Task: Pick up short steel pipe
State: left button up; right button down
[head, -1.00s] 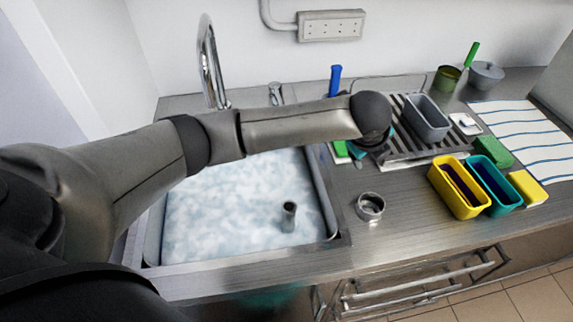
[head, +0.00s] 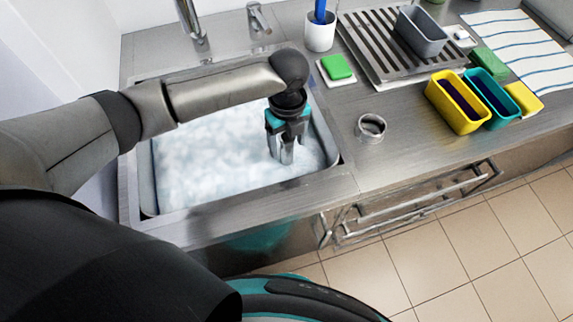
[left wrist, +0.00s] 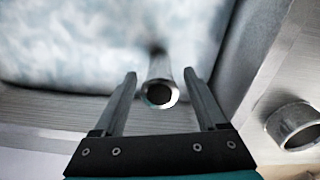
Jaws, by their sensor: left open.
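A short grey steel pipe (head: 287,155) stands upright in the foamy water of the sink (head: 333,150). My left gripper (head: 287,145) is over the sink, pointing down, with its fingers around the upper part of the pipe. In the left wrist view, the pipe's round open end (left wrist: 160,93) shows between the two spread fingers of the left gripper (left wrist: 160,76), with a gap on each side. The gripper is open and holds nothing. The pipe's lower part is hidden by the foam. My right gripper is not in view.
A wide steel ring (head: 371,127) lies on the counter right of the sink. Behind it are a green sponge (head: 337,67), a white cup (head: 320,34) and a drying rack (head: 372,50). Yellow (head: 456,112) and teal (head: 503,108) bins stand further right. The tap (head: 189,20) rises behind the sink.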

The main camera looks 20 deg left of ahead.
aim_at(286, 155)
pick_arm(q)
notch_tip(286, 155, down, 6)
jog(key=shift+a+r+b, duration=0.1)
jog(key=shift+b, duration=0.55)
jog(key=shift+w, duration=0.1)
grip_shut()
